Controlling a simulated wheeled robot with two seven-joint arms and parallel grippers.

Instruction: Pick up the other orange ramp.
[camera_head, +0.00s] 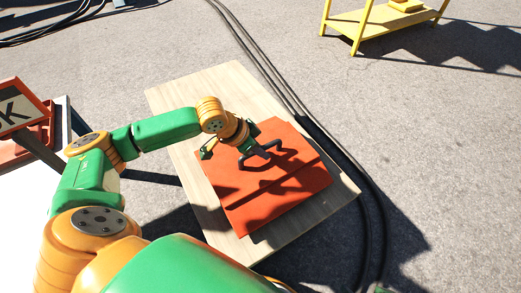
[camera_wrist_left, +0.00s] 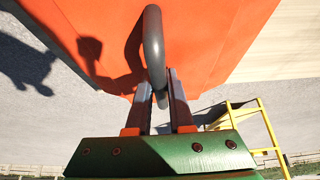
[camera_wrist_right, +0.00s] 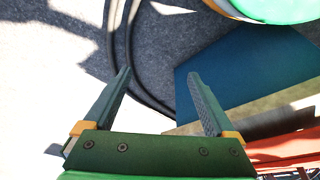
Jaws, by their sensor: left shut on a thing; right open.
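The orange ramp (camera_head: 285,195) is a flat orange slab over the pale wooden board (camera_head: 165,98) in the head view. A dark grey loop handle (camera_head: 270,152) stands on its upper part. My left gripper (camera_head: 250,148) is at this handle. In the left wrist view, the gripper's fingers (camera_wrist_left: 159,92) are shut on the grey handle (camera_wrist_left: 153,45), with the orange ramp (camera_wrist_left: 215,35) behind. I cannot tell whether the ramp touches the board. My right gripper (camera_wrist_right: 160,76) is open and empty in the right wrist view.
Black cables (camera_head: 262,60) run past the board's right side. A yellow stand (camera_head: 390,20) is at the top right. A sign (camera_head: 18,108) on an orange-red frame is at the left. A blue panel (camera_wrist_right: 240,75) lies beyond my right gripper. Bare pavement is at the right.

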